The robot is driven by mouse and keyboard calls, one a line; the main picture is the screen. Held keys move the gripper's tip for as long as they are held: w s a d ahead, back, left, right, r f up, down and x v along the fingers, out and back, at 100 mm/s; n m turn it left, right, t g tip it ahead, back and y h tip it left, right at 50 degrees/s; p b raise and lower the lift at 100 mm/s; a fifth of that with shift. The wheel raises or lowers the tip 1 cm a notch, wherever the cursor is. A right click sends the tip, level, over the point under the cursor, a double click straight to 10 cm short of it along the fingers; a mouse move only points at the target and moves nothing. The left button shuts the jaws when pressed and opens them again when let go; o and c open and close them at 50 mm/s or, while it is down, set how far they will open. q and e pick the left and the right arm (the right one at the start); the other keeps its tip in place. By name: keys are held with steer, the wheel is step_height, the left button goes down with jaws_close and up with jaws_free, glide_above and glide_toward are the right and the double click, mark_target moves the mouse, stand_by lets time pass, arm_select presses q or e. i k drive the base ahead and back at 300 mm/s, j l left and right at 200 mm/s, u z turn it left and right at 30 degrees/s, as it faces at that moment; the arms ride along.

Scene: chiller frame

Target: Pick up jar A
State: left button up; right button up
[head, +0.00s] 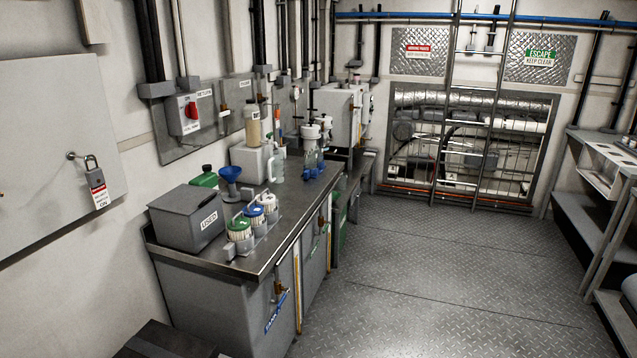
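Three jars with coloured lids stand in a row in a grey holder near the front edge of the counter. The nearest has a green lid (239,227), the middle one a blue lid (255,211), the far one a white lid (269,201). I cannot read a letter on any of them, so I cannot tell which is jar A. Neither of my grippers is in view.
The jars stand on a dark counter (262,262). A grey lidded bin (186,220) is left of them, with a blue funnel (230,174) and green container (205,177) behind. White-capped bottles (311,150) stand farther back. The floor (430,280) to the right is clear.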

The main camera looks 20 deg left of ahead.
mark_target(341, 185)
steer(key=i, duration=3.55)
steer(key=j+u, duration=0.05)
steer(key=j, duration=0.15)
